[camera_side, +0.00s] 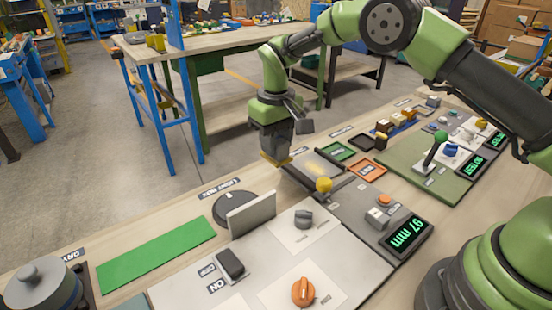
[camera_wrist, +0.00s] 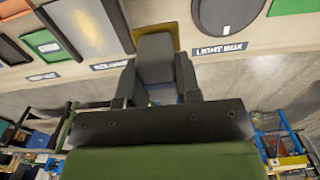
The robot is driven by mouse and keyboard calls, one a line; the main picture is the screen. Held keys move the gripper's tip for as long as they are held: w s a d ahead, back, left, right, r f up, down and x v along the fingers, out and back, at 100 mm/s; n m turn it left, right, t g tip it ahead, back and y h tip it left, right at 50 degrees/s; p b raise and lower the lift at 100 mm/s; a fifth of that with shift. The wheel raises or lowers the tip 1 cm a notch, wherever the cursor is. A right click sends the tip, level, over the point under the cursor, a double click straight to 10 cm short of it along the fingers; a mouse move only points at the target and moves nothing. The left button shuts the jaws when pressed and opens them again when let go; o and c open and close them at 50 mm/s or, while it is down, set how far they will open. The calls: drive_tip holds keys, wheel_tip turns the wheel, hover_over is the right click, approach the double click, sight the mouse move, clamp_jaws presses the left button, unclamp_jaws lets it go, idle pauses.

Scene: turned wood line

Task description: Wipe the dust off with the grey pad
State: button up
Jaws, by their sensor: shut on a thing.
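My gripper (camera_side: 272,150) is over the back edge of the bench in the side view, pointing down. In the wrist view my gripper (camera_wrist: 155,85) is shut on a grey block, the pad (camera_wrist: 155,58), with an ochre layer at its far end. That ochre edge of the pad (camera_side: 277,161) also shows below the fingers in the side view. I cannot tell whether it touches the bench. A pale grey plate (camera_wrist: 88,24) lies to the left of the pad in the wrist view; it also shows right of my gripper in the side view (camera_side: 308,165).
A dark round disc (camera_side: 232,207) labelled LIGHT BOX and an upright grey plate (camera_side: 252,214) stand left of the gripper. A flat green sheet (camera_side: 157,252) lies front left.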

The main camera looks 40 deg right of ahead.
drive_tip(key=shift+r, duration=0.5)
